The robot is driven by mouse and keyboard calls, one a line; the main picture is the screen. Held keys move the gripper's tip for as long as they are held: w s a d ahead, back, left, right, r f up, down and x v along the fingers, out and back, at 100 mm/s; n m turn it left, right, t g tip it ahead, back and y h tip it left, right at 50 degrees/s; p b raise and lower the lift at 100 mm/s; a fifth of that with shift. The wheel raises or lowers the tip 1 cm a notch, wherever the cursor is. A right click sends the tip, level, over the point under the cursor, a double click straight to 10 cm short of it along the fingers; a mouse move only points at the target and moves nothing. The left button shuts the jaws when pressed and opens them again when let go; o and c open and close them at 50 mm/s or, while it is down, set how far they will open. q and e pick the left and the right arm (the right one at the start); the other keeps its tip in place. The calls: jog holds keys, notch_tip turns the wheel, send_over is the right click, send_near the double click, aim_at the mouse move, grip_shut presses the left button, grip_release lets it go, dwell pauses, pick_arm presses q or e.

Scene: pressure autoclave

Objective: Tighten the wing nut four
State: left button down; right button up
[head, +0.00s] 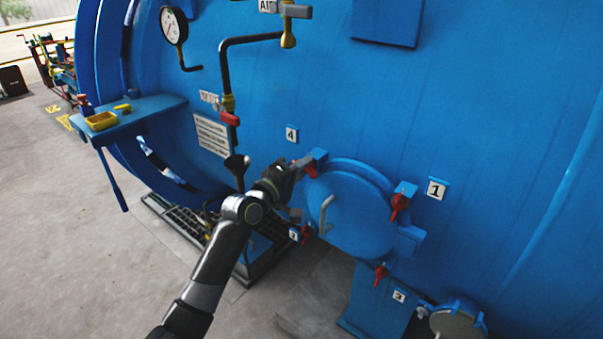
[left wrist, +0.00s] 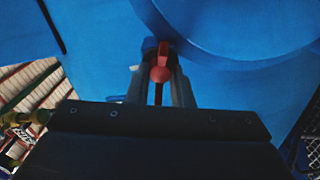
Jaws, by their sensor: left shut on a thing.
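The red wing nut four (head: 311,171) sits at the upper left edge of the round blue hatch cover (head: 347,212), near the label 4 (head: 291,134). My left gripper (head: 302,169) reaches it from the left. In the left wrist view, the wing nut (left wrist: 160,74) is between the two grey fingers of the left gripper (left wrist: 161,80), which are shut on it. The other red wing nuts sit around the cover: one by label 1 (head: 399,205), one at the bottom (head: 381,273) and one at the lower left (head: 306,234). My right gripper is not in view.
A grey curved handle (head: 325,215) stands out from the cover.

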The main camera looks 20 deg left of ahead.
pick_arm(q)
jog(key=shift+d+m+b, duration=0.15)
jog(key=shift+m+b, duration=4)
jog(key=shift+m, duration=3.45)
jog(key=c, duration=1.3)
grip_release()
jog(key=shift+s+r, duration=0.1)
jog(key=b+v, duration=0.2)
jog(key=v, duration=1.5)
jog(key=shift+s, duration=0.2)
